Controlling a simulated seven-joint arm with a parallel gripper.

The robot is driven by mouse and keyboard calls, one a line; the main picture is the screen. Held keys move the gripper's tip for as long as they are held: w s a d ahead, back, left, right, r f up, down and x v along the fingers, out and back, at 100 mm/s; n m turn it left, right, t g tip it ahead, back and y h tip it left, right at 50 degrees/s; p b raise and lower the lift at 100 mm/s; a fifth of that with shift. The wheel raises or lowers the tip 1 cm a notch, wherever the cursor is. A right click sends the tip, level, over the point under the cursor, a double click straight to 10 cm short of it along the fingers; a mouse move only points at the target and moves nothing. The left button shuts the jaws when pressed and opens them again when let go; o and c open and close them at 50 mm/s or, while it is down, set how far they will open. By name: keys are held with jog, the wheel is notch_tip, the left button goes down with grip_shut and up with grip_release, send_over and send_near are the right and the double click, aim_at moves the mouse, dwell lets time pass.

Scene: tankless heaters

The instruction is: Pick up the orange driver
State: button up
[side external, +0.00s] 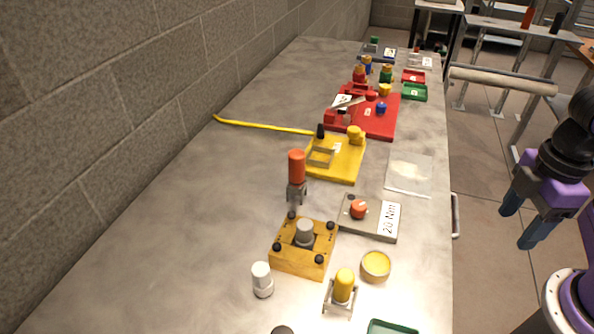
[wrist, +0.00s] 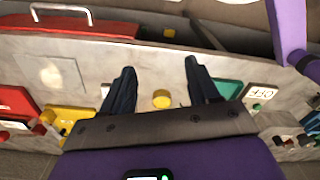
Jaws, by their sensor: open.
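The orange driver (side external: 296,167) stands upright in the side external view, its orange handle on top and grey metal below. It stands just behind a wooden block with black knobs (side external: 301,247) on the bench. I cannot make the driver out in the wrist view. My gripper (side external: 524,216) is open and empty. It hangs off the right edge of the bench, well to the right of the driver. Its two dark fingers are spread apart in the wrist view (wrist: 160,70).
Near the driver are a grey plate labelled 20 Nm (side external: 370,218), a yellow round dish (side external: 376,266), a yellow-topped piece (side external: 344,286) and a white cylinder (side external: 262,279). A yellow board (side external: 345,170) and red board (side external: 385,127) lie farther back. The left of the bench is clear beside the wall.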

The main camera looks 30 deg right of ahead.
jog(key=shift+o, duration=0.9)
